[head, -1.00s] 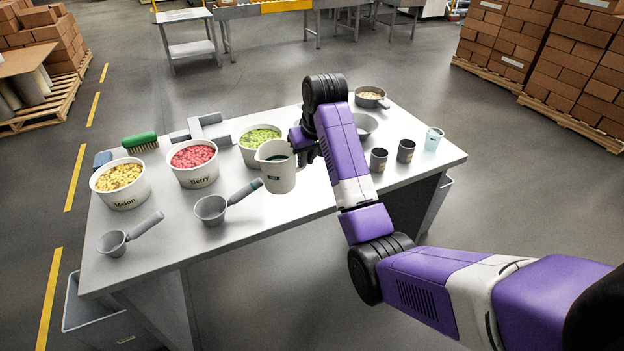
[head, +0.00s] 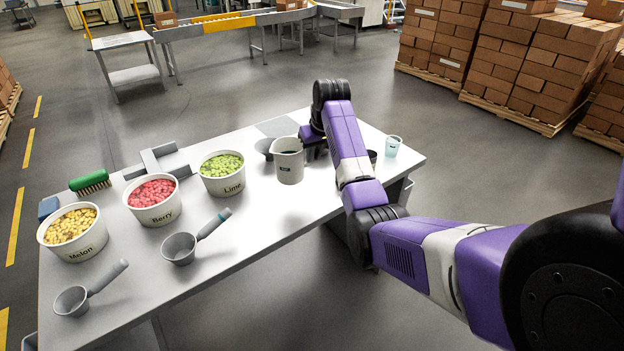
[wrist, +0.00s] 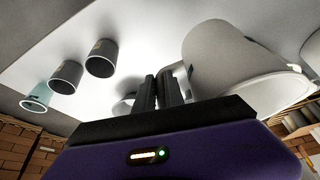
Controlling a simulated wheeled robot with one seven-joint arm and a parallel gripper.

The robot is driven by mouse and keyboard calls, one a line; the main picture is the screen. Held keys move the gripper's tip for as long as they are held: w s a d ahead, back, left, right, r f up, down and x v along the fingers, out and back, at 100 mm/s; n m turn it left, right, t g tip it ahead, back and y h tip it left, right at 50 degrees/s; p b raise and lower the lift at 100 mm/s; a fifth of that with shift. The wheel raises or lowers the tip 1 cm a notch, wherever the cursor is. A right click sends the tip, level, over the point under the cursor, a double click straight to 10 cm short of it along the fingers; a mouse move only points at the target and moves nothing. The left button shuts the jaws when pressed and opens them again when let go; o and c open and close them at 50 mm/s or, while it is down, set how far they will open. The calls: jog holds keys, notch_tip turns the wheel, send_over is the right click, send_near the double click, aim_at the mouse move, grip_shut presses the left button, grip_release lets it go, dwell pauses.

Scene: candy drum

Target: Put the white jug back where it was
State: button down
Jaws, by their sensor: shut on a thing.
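The white jug (head: 289,164), a pale pitcher with a spout and a small dark label, is right of the Lime tub in the head view. It looks upright. Whether its base touches the table, I cannot tell. My gripper (head: 312,141) is on the jug's right side, where the handle would be, and is shut on it. In the wrist view the jug (wrist: 232,62) fills the right side, and the dark fingers of my gripper (wrist: 161,92) are close together beside it.
Tubs marked Melon (head: 78,240), Berry (head: 153,207) and Lime (head: 226,181) stand left of the jug. Two scoops lie in front, a green brush (head: 90,182) behind. A grey bowl (head: 264,146) is partly hidden behind the jug. A clear cup (head: 393,147) stands at the right end.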

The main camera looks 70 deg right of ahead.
notch_tip(320, 180, down, 10)
jog(key=shift+r+p, duration=0.1)
jog(key=shift+p, duration=0.3)
jog(key=c, duration=1.4)
grip_release()
jog(key=v, duration=1.2)
jog(key=shift+b, duration=0.3)
